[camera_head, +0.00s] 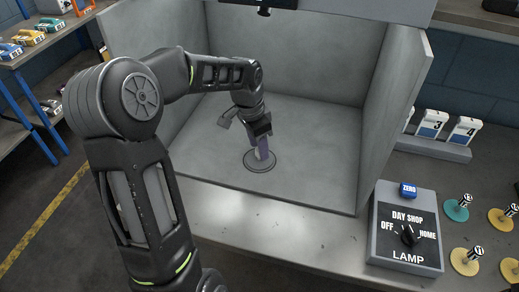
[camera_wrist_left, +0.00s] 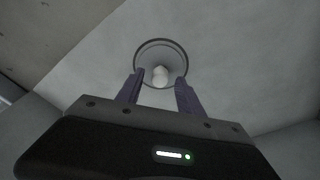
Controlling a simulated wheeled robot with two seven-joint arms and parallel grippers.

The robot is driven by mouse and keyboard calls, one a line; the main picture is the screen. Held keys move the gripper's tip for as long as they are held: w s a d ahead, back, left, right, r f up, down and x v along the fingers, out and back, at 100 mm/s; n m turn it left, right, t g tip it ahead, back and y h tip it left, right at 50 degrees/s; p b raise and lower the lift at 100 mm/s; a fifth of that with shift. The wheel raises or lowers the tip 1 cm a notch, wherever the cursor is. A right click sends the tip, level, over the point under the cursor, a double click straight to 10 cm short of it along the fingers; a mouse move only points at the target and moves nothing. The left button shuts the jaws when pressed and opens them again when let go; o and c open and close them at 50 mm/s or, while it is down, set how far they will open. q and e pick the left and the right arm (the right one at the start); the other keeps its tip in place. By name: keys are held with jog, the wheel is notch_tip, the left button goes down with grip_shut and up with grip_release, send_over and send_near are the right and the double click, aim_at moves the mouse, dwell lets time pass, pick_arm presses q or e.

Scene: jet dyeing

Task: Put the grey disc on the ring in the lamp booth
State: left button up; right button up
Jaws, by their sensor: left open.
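The lamp booth (camera_head: 325,60) is a grey open-fronted box. On its floor is a dark-edged ring (camera_head: 249,166), also visible in the left wrist view (camera_wrist_left: 139,50). A grey disc (camera_wrist_left: 150,53) appears to lie within the ring, close in colour to the floor, with a pale knob (camera_wrist_left: 160,74) standing up from it. My left gripper (camera_head: 262,153) is inside the booth, low over the ring. Its purple fingers (camera_wrist_left: 160,84) are open on either side of the knob, with gaps visible. The fingers hide part of the disc in the head view. My right gripper is not in view.
A lamp control box (camera_head: 405,225) with a dial and blue ZERO button stands right of the booth. Teal (camera_head: 456,210) and yellow (camera_head: 465,261) discs with knobs lie farther right. Numbered holders (camera_head: 440,130) stand behind them. The booth walls enclose my left arm's reach.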

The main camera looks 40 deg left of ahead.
aim_at(254, 161)
pick_arm(q)
notch_tip(254, 161, up, 10)
jog(key=s, duration=0.1)
jog(key=shift+s+a+b, duration=0.15)
jog(key=shift+a+b, duration=0.15)
jog(key=shift+b, duration=0.15)
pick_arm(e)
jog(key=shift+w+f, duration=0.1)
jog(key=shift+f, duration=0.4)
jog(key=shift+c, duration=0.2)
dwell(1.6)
